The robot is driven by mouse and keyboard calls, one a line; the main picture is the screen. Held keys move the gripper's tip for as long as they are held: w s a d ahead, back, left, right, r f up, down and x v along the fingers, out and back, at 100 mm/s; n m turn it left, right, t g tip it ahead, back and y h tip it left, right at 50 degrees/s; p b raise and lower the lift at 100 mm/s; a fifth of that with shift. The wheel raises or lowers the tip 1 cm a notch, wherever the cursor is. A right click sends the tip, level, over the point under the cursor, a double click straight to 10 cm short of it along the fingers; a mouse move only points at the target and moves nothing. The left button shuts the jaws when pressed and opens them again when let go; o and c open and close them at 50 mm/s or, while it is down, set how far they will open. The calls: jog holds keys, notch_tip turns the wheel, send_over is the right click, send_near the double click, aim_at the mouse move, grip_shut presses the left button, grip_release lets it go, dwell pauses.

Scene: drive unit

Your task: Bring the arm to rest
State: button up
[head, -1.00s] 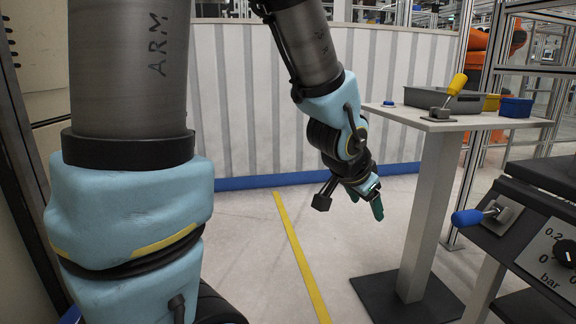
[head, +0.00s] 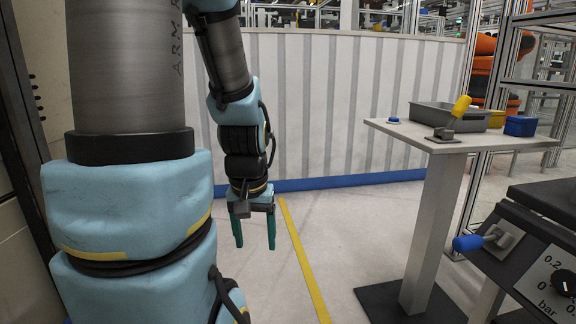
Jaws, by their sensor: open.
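My gripper (head: 253,232) hangs at the end of my arm, left of the middle in the head view. Its two green fingers point down and stand apart, with nothing between them. It is over open floor, just left of the yellow floor line (head: 303,262). It touches nothing that I can see. My arm's upper links fill the left side of the view.
A dark console (head: 535,232) with a blue-handled lever stands at the near right. A pale ribbed wall (head: 330,100) runs behind.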

notch_tip(320, 180, up, 21)
jog(key=p, duration=1.9)
jog(key=shift+r+p, duration=0.15)
jog(key=shift+p, duration=0.2)
